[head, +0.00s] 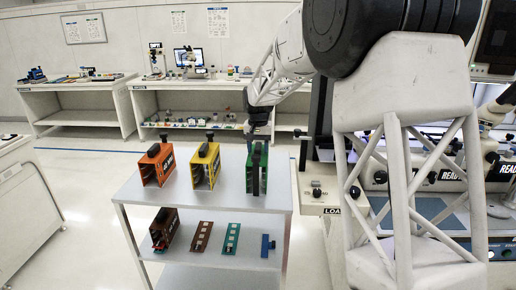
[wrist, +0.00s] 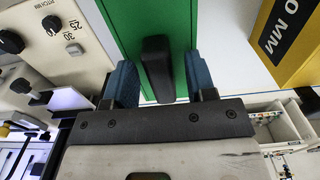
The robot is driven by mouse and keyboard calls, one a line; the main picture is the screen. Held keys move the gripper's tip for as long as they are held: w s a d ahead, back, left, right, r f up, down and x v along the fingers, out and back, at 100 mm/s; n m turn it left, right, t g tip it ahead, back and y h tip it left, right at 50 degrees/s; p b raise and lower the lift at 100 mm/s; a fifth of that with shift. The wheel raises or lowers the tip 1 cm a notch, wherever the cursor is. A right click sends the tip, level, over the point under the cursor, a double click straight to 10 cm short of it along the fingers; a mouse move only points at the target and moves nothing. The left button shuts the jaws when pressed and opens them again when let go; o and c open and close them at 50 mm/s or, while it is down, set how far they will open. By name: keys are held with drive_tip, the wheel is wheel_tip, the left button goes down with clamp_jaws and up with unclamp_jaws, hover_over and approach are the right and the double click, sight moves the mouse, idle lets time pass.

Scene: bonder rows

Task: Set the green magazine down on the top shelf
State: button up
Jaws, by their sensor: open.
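The green magazine (head: 264,168) stands upright on the top shelf (head: 232,197) of the grey cart, at its right end. My gripper (head: 257,138) is directly above it, pointing down. In the wrist view the green magazine (wrist: 139,22) lies right below, and its black handle (wrist: 157,68) sits between my blue-grey fingertips (wrist: 163,82). The fingers are open, with a gap visible on each side of the handle. The arm and gripper hide part of the magazine's top in the head view.
A yellow magazine (head: 206,168) and an orange magazine (head: 157,166) stand to the left on the same shelf. The lower shelf holds a dark red magazine (head: 164,230) and flat strips (head: 231,238). A machine with knobs (head: 318,191) stands close on the right.

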wheel_tip(320, 180, up, 12)
idle(0.7)
drive_tip(key=shift+s+d+r, duration=0.1)
idle(0.7)
drive_tip(key=s+d+r, duration=0.1)
drive_tip(key=s+d, duration=0.4)
drive_tip(key=s, duration=0.3)
drive_tip(key=s+d+r+t, duration=0.1)
drive_tip(key=s+d, duration=0.5)
drive_tip(key=s, duration=0.3)
drive_tip(key=s+d+r, duration=0.1)
drive_tip(key=s+d, duration=0.4)
drive_tip(key=s, duration=0.3)
drive_tip(key=s+d+f, duration=0.3)
drive_tip(key=s, duration=0.6)
drive_tip(key=s+d+f+t, duration=0.1)
drive_tip(key=s+d+f, duration=0.2)
drive_tip(key=s, duration=0.7)
drive_tip(key=s+d+f, duration=0.3)
drive_tip(key=s+f, duration=0.2)
drive_tip(key=s, duration=0.5)
drive_tip(key=shift+t, duration=0.3)
drive_tip(key=shift+d, duration=0.1)
